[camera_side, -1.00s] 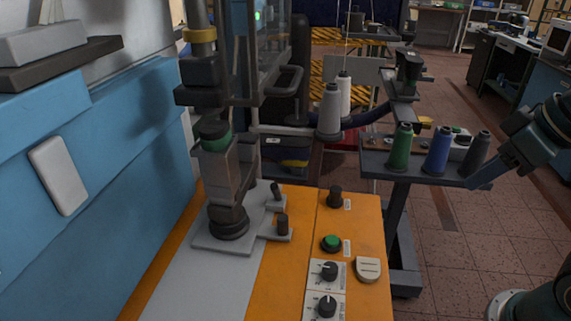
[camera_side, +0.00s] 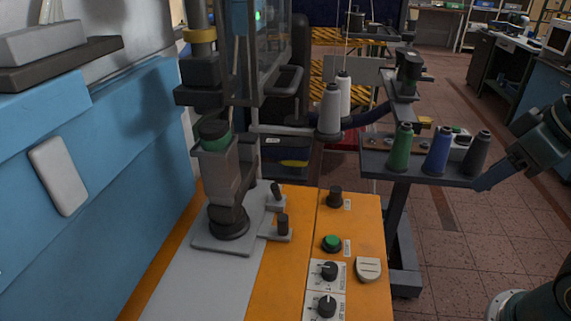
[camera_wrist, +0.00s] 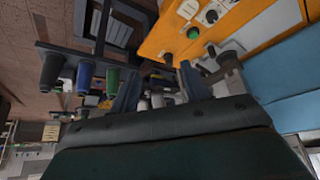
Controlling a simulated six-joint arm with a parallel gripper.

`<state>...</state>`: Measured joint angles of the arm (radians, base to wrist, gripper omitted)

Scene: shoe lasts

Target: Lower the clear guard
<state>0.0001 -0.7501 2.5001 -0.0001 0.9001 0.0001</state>
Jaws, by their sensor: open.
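The clear guard (camera_side: 272,50) is a see-through panel in a dark frame in the side view, raised beside the machine's column. A dark handle (camera_side: 284,85) sits low on its frame. Below and left of it, the machine's lower post with a green band (camera_side: 214,140) stands on a grey plate. My gripper (camera_side: 484,183) is at the right of the side view, by the spool shelf and well away from the guard. In the wrist view my gripper (camera_wrist: 158,88) shows two blue-grey fingers apart, with nothing clearly held between them. The guard cannot be made out in the wrist view.
Green (camera_side: 401,148), blue (camera_side: 438,150) and dark (camera_side: 475,155) spools stand on a shelf (camera_side: 385,168) between my gripper and the guard. Grey and white cones stand behind. The orange panel (camera_side: 360,220) carries knobs and a green button (camera_side: 331,243).

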